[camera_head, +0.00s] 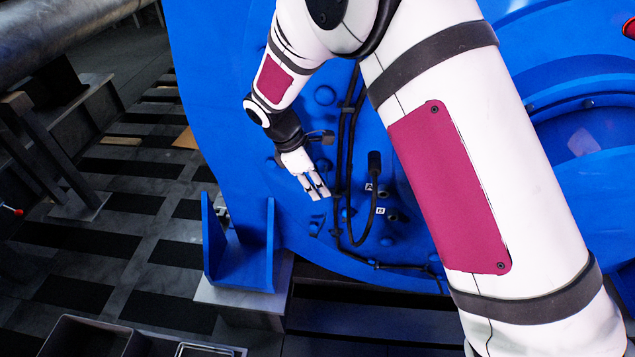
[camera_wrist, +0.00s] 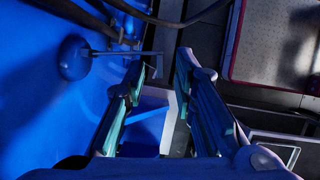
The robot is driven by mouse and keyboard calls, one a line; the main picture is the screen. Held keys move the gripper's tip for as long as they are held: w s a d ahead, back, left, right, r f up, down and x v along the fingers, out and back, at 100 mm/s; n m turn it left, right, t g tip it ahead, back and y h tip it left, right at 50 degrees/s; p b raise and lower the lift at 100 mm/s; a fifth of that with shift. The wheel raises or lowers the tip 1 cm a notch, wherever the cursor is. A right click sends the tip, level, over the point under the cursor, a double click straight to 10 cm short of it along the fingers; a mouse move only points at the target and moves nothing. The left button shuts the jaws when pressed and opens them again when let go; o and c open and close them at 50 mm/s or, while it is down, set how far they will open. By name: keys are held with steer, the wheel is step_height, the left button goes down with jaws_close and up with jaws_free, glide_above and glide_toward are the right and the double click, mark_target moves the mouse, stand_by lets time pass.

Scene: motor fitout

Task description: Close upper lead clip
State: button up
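Black leads (camera_head: 344,140) run down the blue motor face, and small dark clips seem to hold them. One clip-like piece (camera_head: 338,193) sits on the leads just right of my gripper (camera_head: 322,193). I cannot tell whether it is open or shut. In the wrist view my gripper (camera_wrist: 162,66) has its two fingers apart, with nothing gripped between them. A thin grey bent bar (camera_wrist: 128,53) sticks out from the blue face close to the left fingertip. Dark leads (camera_wrist: 165,19) cross above the fingertips. I cannot tell whether a finger touches the bar.
A lead with a black connector (camera_head: 374,162) loops beside the labels A (camera_head: 370,187) and B (camera_head: 380,211). A blue bracket (camera_head: 240,245) stands at lower left of the motor. A round blue knob (camera_wrist: 74,58) protrudes left of the fingers. Dark bins (camera_head: 92,338) stand at the bottom.

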jaws_close()
steer(key=shift+d, duration=0.15)
steer(key=w+d+n+t+y, duration=0.2)
steer(key=d+n, duration=0.4)
steer(key=n, duration=0.5)
steer(key=shift+n+t+y+p, duration=0.3)
steer(key=shift+t+y, duration=0.1)
steer(key=shift+t, duration=0.4)
steer(key=shift+d, duration=0.1)
jaws_free()
